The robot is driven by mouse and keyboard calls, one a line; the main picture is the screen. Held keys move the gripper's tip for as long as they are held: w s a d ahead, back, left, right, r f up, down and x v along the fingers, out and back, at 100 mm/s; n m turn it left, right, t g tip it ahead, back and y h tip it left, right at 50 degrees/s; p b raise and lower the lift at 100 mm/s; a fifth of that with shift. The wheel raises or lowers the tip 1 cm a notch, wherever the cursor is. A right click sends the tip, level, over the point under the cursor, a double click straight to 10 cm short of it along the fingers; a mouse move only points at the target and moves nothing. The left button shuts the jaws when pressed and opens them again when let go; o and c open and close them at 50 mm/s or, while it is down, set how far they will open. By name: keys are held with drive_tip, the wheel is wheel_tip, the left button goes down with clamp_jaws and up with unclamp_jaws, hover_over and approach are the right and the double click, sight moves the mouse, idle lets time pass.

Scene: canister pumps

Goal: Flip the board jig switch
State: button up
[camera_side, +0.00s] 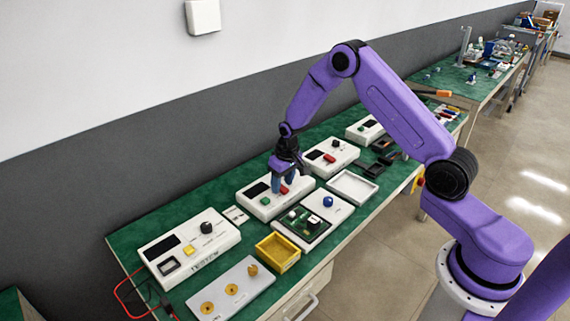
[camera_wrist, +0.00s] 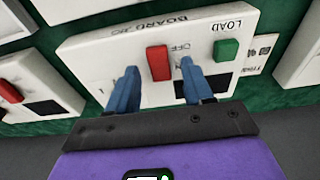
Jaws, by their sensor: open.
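The board jig is a white box with a dark display; in the wrist view (camera_wrist: 100,52) it carries the printed words BOARD, OFF and LOAD, seen upside down. Its red switch (camera_wrist: 159,63) stands up beside the word OFF, and a green button (camera_wrist: 226,49) is by LOAD. In the side view the jig (camera_side: 286,204) lies under my gripper (camera_side: 283,186). My gripper is open, and its two blue fingers (camera_wrist: 158,68) are on either side of the red switch in the wrist view, with gaps visible. The fingers hide part of the jig's face.
A white tester box (camera_side: 190,248) stands to the left on the green bench. A yellow bin (camera_side: 278,253), a board on a white plate (camera_side: 309,222) and an empty white tray (camera_side: 352,187) lie nearby. Another white box with a red switch (camera_side: 330,158) is behind.

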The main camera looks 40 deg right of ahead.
wheel_tip(320, 180, up, 17)
drive_tip(key=s, duration=0.2)
drive_tip(key=shift+s+f, duration=0.2)
drive_tip(key=shift+s, duration=0.1)
drive_tip(key=s+a+r+n, duration=0.2)
drive_tip(key=s+a+n, duration=0.1)
drive_tip(key=s+a, duration=0.4)
drive_tip(key=s+a+r+n, duration=0.25)
drive_tip(key=s+a, duration=0.25)
drive_tip(key=s, duration=0.4)
drive_tip(key=s+d+n+g, duration=0.1)
drive_tip(key=s+n, duration=0.6)
drive_tip(key=s, duration=1.4)
drive_tip(key=shift+s+d+g, duration=0.15)
drive_tip(key=shift+d+g, duration=0.15)
drive_tip(key=shift+d, duration=0.55)
